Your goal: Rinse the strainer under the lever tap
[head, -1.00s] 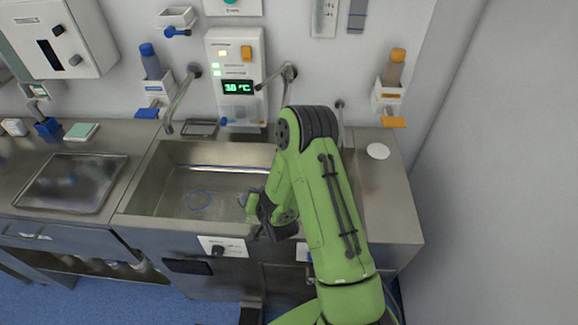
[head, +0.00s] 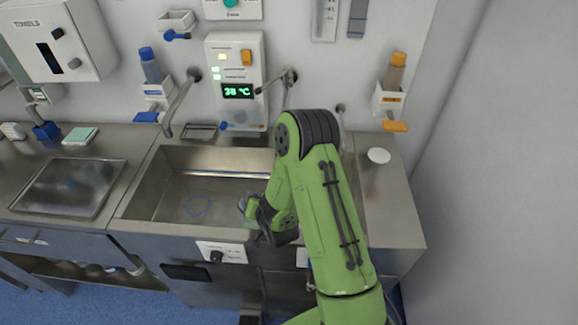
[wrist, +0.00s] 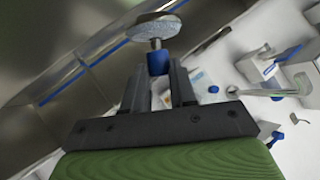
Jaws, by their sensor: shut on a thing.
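My gripper (wrist: 157,78) is shut on the blue neck of the strainer (wrist: 154,28), whose round metallic head sticks out beyond the fingertips in the wrist view. In the head view my gripper (head: 257,213) is over the front right part of the steel sink (head: 165,208), and only a small part of the strainer (head: 243,204) shows beside it. A tap with a thin lever (head: 290,78) rises from the wall behind the sink, to the right of the panel. Its lower part is hidden by my arm. I cannot tell whether water runs.
A curved spout (head: 180,100) stands at the sink's back left. The wall panel (head: 237,70) has a green temperature display. A steel tray (head: 70,187) lies on the left counter. A white disc (head: 378,155) lies on the right counter, which is otherwise clear.

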